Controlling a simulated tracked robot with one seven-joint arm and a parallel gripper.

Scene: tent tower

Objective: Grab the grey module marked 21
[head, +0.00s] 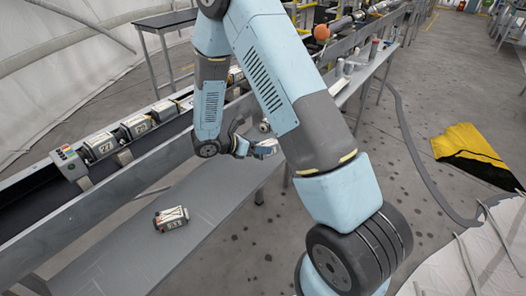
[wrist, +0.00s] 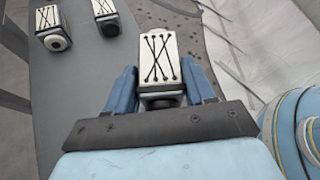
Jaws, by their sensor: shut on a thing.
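My gripper (wrist: 160,88) is shut on a pale module (wrist: 158,48) with crossed black cords and a dark round end, in the wrist view. The blue fingers stand on either side of it. In the head view my gripper (head: 262,148) is small and partly behind my arm, over the end of the grey side shelf. No number shows on the held module, so I cannot tell whether it is the one marked 21.
Pale modules (head: 99,146) with number labels sit along the conveyor (head: 30,185). Another module (head: 171,218) lies on the grey shelf (head: 120,250). Two corded modules (wrist: 50,25) (wrist: 106,12) stand left in the wrist view. A yellow and black cloth (head: 465,147) lies on the floor right.

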